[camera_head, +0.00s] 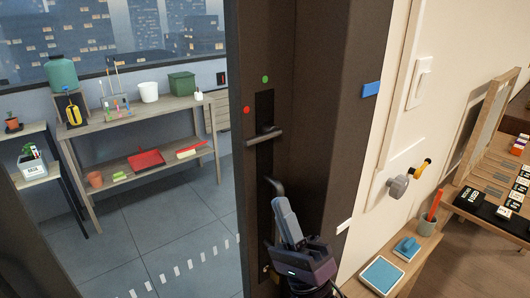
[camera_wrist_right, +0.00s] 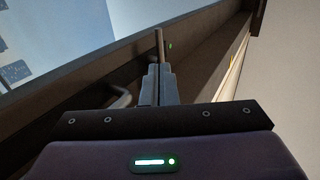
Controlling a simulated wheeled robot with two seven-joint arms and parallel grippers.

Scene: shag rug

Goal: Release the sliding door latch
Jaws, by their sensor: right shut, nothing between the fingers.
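The dark sliding door (camera_head: 302,80) stands upright in the middle of the head view, open room showing to its left. Its latch is a grey lever (camera_head: 265,136) on a black plate (camera_head: 265,106), pointing sideways. A red dot (camera_head: 247,110) lies left of the plate and a green dot (camera_head: 265,79) above it. A curved dark handle (camera_head: 274,185) sits lower down. My right gripper (camera_head: 281,203) is shut and empty, below the lever and close to the curved handle. In the right wrist view the fingers (camera_wrist_right: 158,70) point toward the lever (camera_wrist_right: 158,43); contact cannot be told. My left gripper is out of view.
A grey knob (camera_head: 397,186) and a yellow-black hook (camera_head: 421,168) are on the cream wall at right. A wooden ledge (camera_head: 412,281) below carries a blue tile and a sponge-like block. A shelf (camera_head: 150,110) stands in the room beyond.

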